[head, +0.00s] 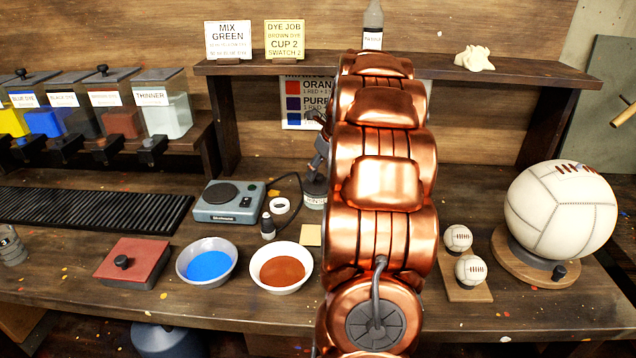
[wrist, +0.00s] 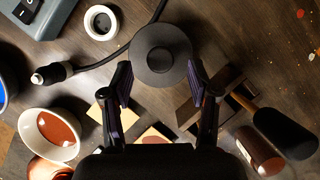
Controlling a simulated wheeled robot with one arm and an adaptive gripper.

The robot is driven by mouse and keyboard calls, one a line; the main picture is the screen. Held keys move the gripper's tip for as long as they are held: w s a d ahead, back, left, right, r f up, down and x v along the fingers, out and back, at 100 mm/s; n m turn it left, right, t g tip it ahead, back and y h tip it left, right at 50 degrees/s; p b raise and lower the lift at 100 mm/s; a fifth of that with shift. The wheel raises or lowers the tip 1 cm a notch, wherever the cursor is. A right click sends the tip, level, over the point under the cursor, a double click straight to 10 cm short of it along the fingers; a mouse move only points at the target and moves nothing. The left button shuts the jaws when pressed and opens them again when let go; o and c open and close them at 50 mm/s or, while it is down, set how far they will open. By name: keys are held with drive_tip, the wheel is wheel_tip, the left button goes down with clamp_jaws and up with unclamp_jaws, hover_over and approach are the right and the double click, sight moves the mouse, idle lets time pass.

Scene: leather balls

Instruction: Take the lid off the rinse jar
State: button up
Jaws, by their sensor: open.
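The rinse jar (head: 314,198) stands on the bench left of my copper arm in the head view, partly hidden by the arm and gripper. In the wrist view its round dark grey lid (wrist: 160,36) is seen from above, with a small knob in the middle. The lid hides the jar body there. My gripper (wrist: 160,70) is open and empty, with one finger on each side of the lid's near edge. I cannot tell whether the fingers touch it. In the head view my gripper (head: 317,165) is right above the jar, mostly hidden by my arm.
Bowls of blue (head: 207,265) and brown dye (head: 282,271) are nearer.

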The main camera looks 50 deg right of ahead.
sight(318, 175)
drive_tip(key=x, duration=0.3)
drive_tip(key=shift+w+f, duration=0.2)
drive_tip(key=shift+w, duration=0.05)
drive_tip(key=c, duration=1)
